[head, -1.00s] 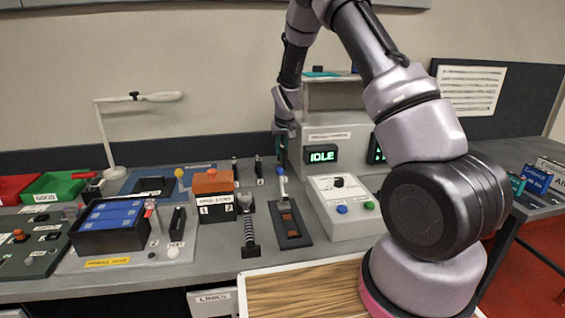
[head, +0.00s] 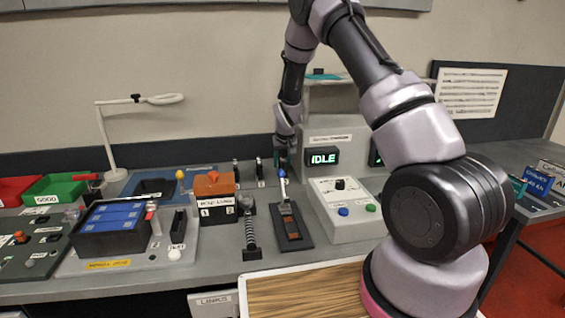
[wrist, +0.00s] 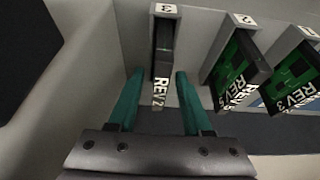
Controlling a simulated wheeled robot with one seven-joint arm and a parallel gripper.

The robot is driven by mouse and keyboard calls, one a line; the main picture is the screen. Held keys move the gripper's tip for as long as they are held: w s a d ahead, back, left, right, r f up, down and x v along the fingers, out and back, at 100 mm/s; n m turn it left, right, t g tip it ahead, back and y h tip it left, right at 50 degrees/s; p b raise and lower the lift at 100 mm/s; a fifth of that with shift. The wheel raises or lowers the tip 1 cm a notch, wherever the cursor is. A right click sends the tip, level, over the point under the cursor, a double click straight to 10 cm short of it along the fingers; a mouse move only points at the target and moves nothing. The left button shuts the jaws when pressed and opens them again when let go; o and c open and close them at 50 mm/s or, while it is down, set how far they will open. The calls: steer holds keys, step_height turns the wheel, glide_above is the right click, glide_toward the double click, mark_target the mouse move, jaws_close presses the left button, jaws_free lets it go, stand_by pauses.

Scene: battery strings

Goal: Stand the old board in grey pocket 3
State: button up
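In the wrist view my gripper (wrist: 159,75) has its two teal fingers apart, one on each side of a dark board marked REV 2 (wrist: 164,52). Gaps show between the fingers and the board. The board stands on edge in a grey pocket with a white tag 3 (wrist: 165,9). Its lower end is hidden. In the head view my gripper (head: 284,152) is low at the back of the bench, left of the IDLE display; the board cannot be made out there.
Green boards marked REV 5 (wrist: 236,65) and REV 3 (wrist: 295,72) stand in slots to the right. In the head view the IDLE display housing (head: 341,135) is close to my gripper. A control box (head: 345,212) and black fixture (head: 289,228) lie in front.

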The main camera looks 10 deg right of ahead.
steer(key=shift+r, duration=0.1)
steer(key=shift+r, duration=0.35)
steer(key=s+d+r+m+y, duration=0.1)
steer(key=s+d+r, duration=0.1)
steer(key=s+r, duration=0.65)
steer(key=s+d+r+m+t, duration=0.1)
steer(key=s+r, duration=0.4)
steer(key=r, duration=0.7)
steer(key=s+d+r+m+y, duration=0.1)
steer(key=s+d+r, duration=0.1)
steer(key=s+r, duration=0.65)
steer(key=s+r+t, duration=0.1)
steer(key=s+r, duration=0.2)
steer(key=s, duration=0.6)
steer(key=s+r+m, duration=0.1)
steer(key=s+r, duration=0.3)
steer(key=s, duration=0.5)
steer(key=shift+s+d+t, duration=0.15)
steer(key=shift+d+t, duration=0.25)
